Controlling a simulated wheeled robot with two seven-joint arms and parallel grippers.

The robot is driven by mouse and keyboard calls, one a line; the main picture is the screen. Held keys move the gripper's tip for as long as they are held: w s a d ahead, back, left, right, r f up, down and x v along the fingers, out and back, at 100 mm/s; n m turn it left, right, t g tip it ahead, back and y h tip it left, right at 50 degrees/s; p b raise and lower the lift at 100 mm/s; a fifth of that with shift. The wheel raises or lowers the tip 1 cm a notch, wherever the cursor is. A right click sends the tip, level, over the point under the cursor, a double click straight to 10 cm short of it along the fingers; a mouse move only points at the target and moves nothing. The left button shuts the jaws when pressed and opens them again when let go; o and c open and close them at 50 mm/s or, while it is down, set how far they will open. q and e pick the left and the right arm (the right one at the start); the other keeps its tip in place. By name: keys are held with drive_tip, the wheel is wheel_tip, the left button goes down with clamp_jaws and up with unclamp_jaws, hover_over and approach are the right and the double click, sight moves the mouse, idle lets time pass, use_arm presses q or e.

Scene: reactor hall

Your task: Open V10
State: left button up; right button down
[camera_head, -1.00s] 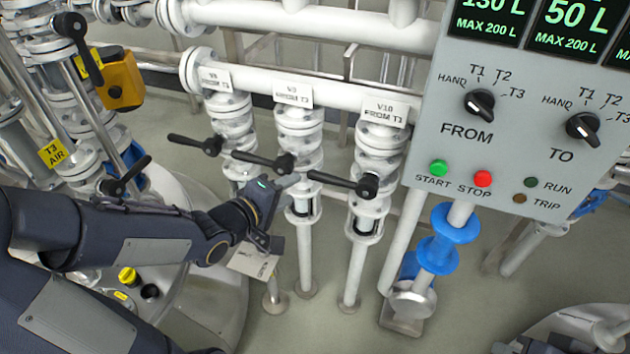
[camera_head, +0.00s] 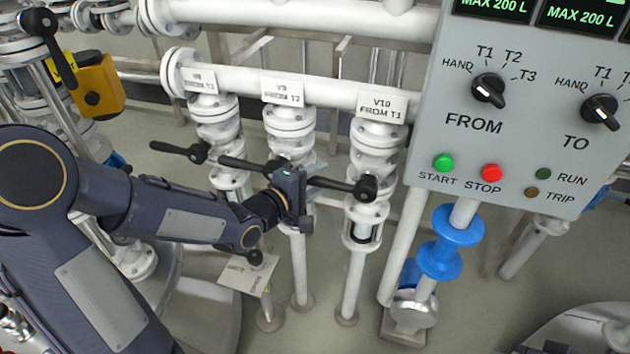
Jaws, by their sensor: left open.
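The V10 valve (camera_head: 377,138) is the rightmost of three white valves, under a label reading "V10 FROM T1" (camera_head: 381,106). Its black lever (camera_head: 340,185) points left from a round hub (camera_head: 365,189), across the pipe. My left gripper (camera_head: 308,194) is open at the lever's free left end. The lever's tip overlaps the jaws in the picture; I cannot tell whether it lies between the fingers or touches them. My right gripper is not in view.
The V9 lever (camera_head: 243,163) and V8 lever (camera_head: 175,149) also point left, close above my left arm. A control panel (camera_head: 520,130) with knobs and buttons stands to the right.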

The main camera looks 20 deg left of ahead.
use_arm(q)
clamp_jaws()
drive_tip(key=shift+f, duration=0.2)
drive_tip(key=shift+s+d+f+n+t+y+b, duration=0.1)
drive_tip(key=shift+d+f+n+t+y+b, duration=0.15)
drive_tip(key=shift+d+f+n+t+b, duration=2.15)
drive_tip(key=shift+s+d+f+n+y+b, duration=0.15)
drive_tip(key=shift+d+f+n+b, duration=1.05)
drive_tip(key=shift+n+b, duration=2.8)
drive_tip(key=shift+s+d+f+n+t+y+b, duration=0.1)
drive_tip(key=shift+d+f+n+t+y+b, duration=0.2)
drive_tip(key=shift+d+f+n+t+b, duration=2.1)
drive_tip(key=shift+a+r+n+g+b, duration=0.25)
drive_tip(key=shift+r+n+g+b, duration=0.15)
drive_tip(key=shift+n+g, duration=0.15)
drive_tip(key=shift+a+r+n+g+b, duration=0.25)
drive_tip(key=shift+r+n+g+b, duration=0.15)
drive_tip(key=shift+g, duration=0.25)
